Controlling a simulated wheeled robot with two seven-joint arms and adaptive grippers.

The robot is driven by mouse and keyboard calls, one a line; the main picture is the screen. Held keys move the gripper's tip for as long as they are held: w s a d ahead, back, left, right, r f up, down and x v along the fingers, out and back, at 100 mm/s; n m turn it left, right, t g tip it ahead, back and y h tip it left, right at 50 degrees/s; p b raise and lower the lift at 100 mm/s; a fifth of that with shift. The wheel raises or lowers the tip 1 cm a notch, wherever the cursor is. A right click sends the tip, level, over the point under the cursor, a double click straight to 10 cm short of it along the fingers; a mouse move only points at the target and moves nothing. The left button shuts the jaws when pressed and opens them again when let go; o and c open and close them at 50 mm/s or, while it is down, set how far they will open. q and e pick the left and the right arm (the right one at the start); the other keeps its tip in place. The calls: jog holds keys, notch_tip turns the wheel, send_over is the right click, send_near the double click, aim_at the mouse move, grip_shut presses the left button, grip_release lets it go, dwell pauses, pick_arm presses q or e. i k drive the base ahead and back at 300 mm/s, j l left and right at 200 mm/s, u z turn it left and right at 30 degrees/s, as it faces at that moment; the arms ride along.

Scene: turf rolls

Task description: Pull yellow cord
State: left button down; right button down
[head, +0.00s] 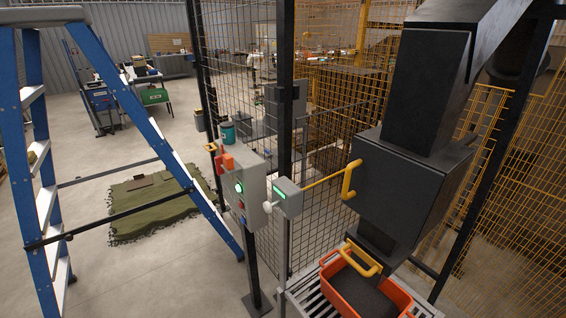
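A thin yellow cord (325,180) runs from a small grey switch box (287,197) with a green light, up and right toward a yellow handle (350,180) on a dark blocky machine (412,190). Whether its far end is fixed to that handle or passes behind it, I cannot tell. The cord looks taut and lies in front of the dark mesh fence. Neither of my grippers shows in the head view.
A grey control box (243,190) on a post stands left of the cord. A blue stepladder (130,110) fills the left. An orange bin (353,285) sits below the machine on a slatted surface. A green mat (155,205) lies on otherwise open floor.

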aim_at(332, 176)
jog(key=i+j+z, duration=0.25)
jog(key=j+z, duration=0.2)
jog(key=j, duration=0.75)
jog(key=j+z, duration=0.5)
jog(key=j, duration=0.7)
jog(key=k+j+z, duration=0.1)
jog(key=j+z, duration=0.35)
jog(key=j, duration=0.8)
